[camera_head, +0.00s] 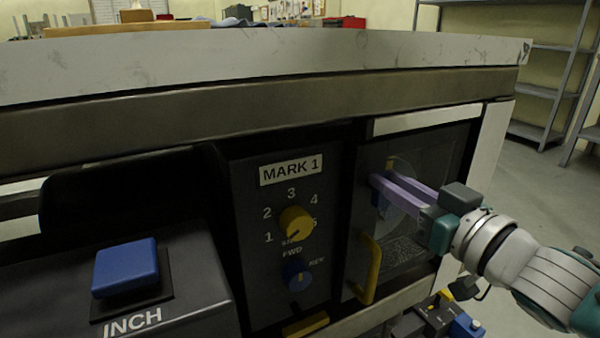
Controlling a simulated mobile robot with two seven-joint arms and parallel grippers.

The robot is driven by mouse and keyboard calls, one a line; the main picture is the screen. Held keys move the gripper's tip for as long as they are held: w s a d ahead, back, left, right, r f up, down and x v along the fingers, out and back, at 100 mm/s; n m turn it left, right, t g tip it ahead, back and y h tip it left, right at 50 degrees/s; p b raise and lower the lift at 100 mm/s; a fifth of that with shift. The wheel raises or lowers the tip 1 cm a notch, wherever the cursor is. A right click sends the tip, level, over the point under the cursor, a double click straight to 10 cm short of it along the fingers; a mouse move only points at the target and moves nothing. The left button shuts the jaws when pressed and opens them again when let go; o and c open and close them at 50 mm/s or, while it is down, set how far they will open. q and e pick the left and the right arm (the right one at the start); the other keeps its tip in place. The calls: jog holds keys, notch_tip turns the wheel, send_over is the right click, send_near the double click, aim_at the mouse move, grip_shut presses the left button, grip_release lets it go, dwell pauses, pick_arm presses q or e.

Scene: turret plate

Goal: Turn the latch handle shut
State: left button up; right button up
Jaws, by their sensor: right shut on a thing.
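My right gripper (388,187) reaches in from the right with two pale purple fingers. It is shut on the latch handle, a small blue part (379,201) on the door at the right of the black panel. The fingers hide most of the handle, so I cannot tell its angle. The door (440,157) has a see-through pane with a pale round shape behind the fingers. A yellow pull handle (369,268) stands upright on the door's lower left. My left gripper is not in view.
A black panel marked MARK 1 carries a yellow numbered knob (296,222) and a blue knob (297,275) left of the door. A box with a blue INCH button (125,267) is at the lower left. The worktop edge (270,57) runs above. Grey shelves (540,93) stand behind right.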

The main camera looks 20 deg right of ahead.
grip_shut()
jog(key=shift+n, duration=0.4)
jog(key=n, duration=0.2)
jog(key=a+n, duration=0.1)
jog(key=n, duration=0.4)
jog(key=shift+a+f, duration=0.2)
jog(key=shift+f, duration=0.05)
jog(key=n, duration=0.4)
jog(key=shift+a+f+n+b, duration=0.25)
jog(key=shift+f+n+b, duration=0.15)
jog(key=n+b, duration=0.1)
jog(key=n, duration=0.4)
jog(key=shift+a+f+b, duration=0.1)
jog(key=shift+f+b, duration=0.25)
jog(key=shift+f, duration=0.05)
jog(key=shift+n, duration=0.4)
jog(key=o, duration=0.7)
grip_release()
